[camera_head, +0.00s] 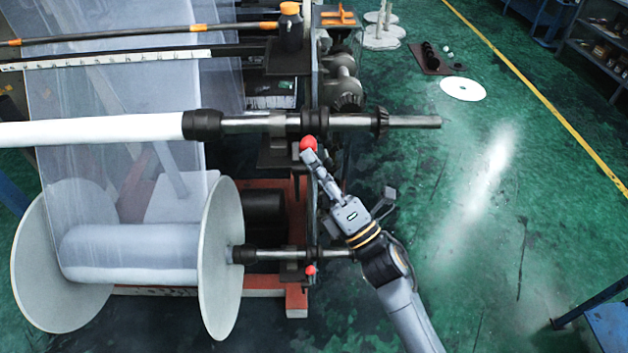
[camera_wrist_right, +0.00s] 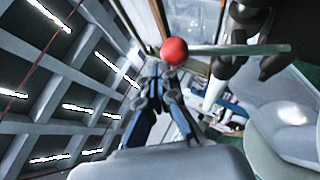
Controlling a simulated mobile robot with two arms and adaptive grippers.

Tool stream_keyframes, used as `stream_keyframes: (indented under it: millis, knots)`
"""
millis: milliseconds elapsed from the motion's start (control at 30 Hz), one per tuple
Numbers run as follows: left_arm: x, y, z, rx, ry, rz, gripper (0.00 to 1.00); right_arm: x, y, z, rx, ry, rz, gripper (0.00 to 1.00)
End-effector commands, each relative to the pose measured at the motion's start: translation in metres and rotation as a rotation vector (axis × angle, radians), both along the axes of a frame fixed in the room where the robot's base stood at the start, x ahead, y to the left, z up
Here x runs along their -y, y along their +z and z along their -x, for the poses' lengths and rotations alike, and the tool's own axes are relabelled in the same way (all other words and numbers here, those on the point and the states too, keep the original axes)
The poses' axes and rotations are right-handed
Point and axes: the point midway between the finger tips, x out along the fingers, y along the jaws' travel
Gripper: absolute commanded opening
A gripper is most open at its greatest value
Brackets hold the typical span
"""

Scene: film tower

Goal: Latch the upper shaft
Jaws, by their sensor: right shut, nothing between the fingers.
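The upper shaft (camera_head: 258,124) is a steel bar with black collars, running level from a white core (camera_head: 95,131) to a bare end at the right. A red ball knob (camera_head: 308,143) sits just below the shaft by the machine's side frame. My right gripper (camera_head: 312,160) is shut and empty, its tips at the underside of this knob; I cannot tell if they touch. In the right wrist view the red knob (camera_wrist_right: 174,51) is just beyond the fingertips (camera_wrist_right: 162,74), and a pale rod (camera_wrist_right: 240,49) extends right from behind it. My left gripper is not in view.
A lower shaft (camera_head: 330,254) with its own small red knob (camera_head: 310,270) lies below, by my right arm. A film reel with large white flanges (camera_head: 222,260) is at lower left. Green floor (camera_head: 500,230) is open to the right. A blue-edged table (camera_head: 606,325) stands at lower right.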

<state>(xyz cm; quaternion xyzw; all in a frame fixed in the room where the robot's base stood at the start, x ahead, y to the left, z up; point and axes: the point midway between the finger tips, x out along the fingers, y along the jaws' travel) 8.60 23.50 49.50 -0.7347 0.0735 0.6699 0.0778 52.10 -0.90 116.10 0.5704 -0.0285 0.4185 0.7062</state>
Motion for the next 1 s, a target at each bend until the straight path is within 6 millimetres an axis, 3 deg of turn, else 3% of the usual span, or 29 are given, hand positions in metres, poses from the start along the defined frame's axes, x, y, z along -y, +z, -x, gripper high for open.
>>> stream_keyframes:
  millis: [500,1000]
  knots:
    - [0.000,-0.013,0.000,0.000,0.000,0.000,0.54,0.000,0.023,-0.039,0.001,-0.001,0.001,0.00]
    - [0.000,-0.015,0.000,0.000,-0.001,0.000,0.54,0.000,0.027,-0.047,0.001,-0.001,0.001,0.00]
